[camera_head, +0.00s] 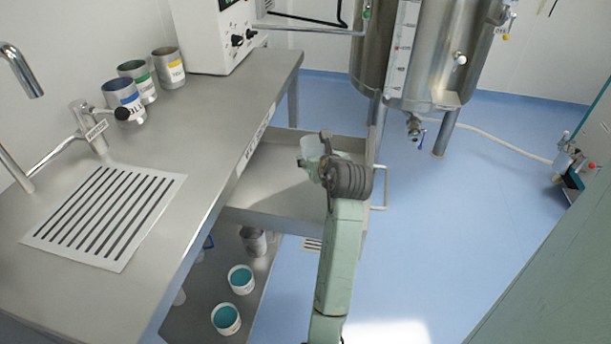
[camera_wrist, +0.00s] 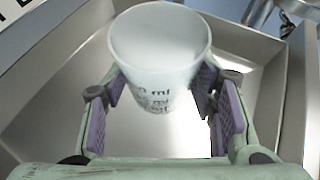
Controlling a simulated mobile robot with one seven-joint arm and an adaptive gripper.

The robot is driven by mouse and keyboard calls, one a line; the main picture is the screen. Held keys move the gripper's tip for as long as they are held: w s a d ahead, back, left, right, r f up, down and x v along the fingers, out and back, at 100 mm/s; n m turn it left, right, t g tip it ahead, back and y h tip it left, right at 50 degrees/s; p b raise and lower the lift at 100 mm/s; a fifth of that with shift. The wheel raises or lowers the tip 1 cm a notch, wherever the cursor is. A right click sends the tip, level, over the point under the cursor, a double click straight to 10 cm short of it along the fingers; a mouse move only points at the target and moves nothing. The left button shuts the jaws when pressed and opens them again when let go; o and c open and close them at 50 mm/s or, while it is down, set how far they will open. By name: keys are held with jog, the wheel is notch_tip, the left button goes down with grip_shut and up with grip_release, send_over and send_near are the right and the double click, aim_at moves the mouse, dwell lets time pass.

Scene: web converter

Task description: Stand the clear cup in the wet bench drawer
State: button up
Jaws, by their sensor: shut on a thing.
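The clear cup (camera_wrist: 158,52) is held upright between the purple finger pads of my gripper (camera_wrist: 168,100) in the wrist view. It is translucent, with dark volume markings on its side. The wet bench drawer (camera_head: 262,193) is pulled out from under the steel bench, and its bare metal floor and walls surround the cup in the wrist view (camera_wrist: 50,100). In the head view the cup (camera_head: 315,150) and gripper are over the drawer's right part. The gap between cup base and drawer floor is hard to judge. My wrist hides part of the cup and drawer.
The steel bench (camera_head: 215,100) overhangs the drawer's left side. Several labelled metal cups (camera_head: 125,97) stand on the bench. Cups with teal contents (camera_head: 241,279) stand on the shelf below. A steel tank (camera_head: 425,50) stands beyond the drawer, whose handle (camera_head: 381,188) faces right.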

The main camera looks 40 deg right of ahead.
jog(key=shift+f+p, duration=0.55)
jog(key=shift+f, duration=3)
jog(key=shift+f, duration=0.15)
jog(key=o, duration=1.4)
jog(key=b+v, duration=0.2)
jog(key=v, duration=1)
jog(key=shift+b, duration=0.4)
